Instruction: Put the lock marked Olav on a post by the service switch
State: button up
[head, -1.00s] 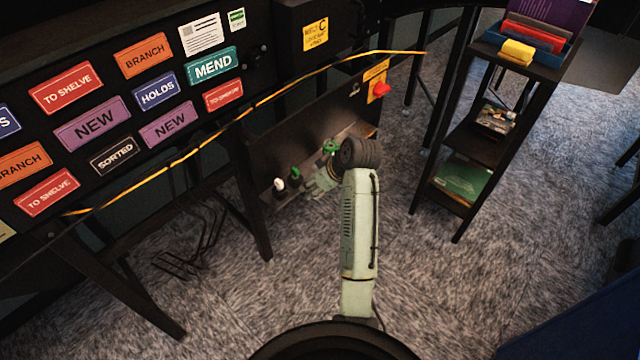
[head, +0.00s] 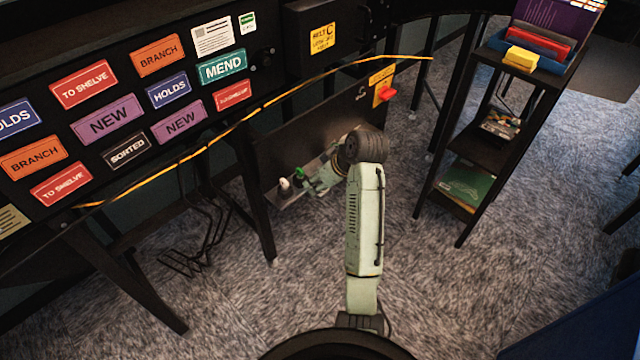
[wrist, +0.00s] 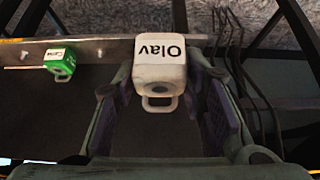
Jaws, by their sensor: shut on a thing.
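The white lock marked Olav (wrist: 160,65) is between the two fingers of my gripper (wrist: 162,85) in the wrist view, its lettering upside down and its shackle toward me. My gripper is shut on it. In the head view, the white lock (head: 285,187) shows at the tip of my gripper (head: 304,188), by the shelf under the dark panel. The service switch is a red knob (head: 386,93) on a yellow plate, higher on that panel to the right. A small hook-like post (head: 361,96) shows left of it.
A green lock (wrist: 60,62) with a small label sits by the metal ledge (wrist: 95,48); it also shows in the head view (head: 299,174). A yellow cable (head: 290,92) runs across above the panel. A dark shelf cart (head: 480,150) stands at right.

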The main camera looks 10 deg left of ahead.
jog(key=shift+r, duration=0.5)
